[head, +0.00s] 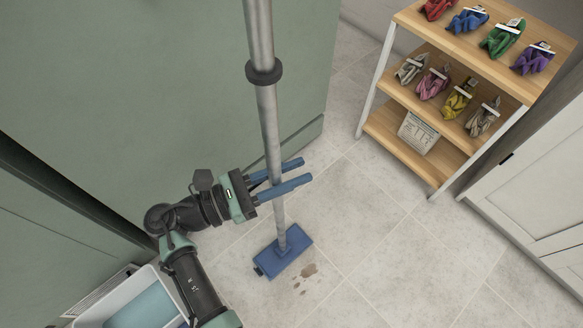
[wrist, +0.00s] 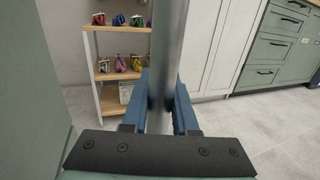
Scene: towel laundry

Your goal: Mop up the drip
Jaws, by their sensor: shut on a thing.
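The mop has a long grey metal handle (head: 266,112) with a dark collar and a flat blue head (head: 284,252). The mop stands nearly upright, with its head at floor level. The brown drip (head: 308,271) is a few small spots on the floor tiles, just right of the mop head's lower right edge. My gripper (head: 285,178) has its blue fingers shut on the handle, well above the head. In the wrist view the handle (wrist: 168,55) runs up between the fingers. The drip and mop head are not visible in that view.
A wooden shelf rack (head: 440,92) with several coloured bundles stands at the upper right. A white cabinet (head: 535,190) is at the right and a green wall panel (head: 130,80) at the left. A white bin (head: 105,308) sits at the lower left. The floor right of the drip is clear.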

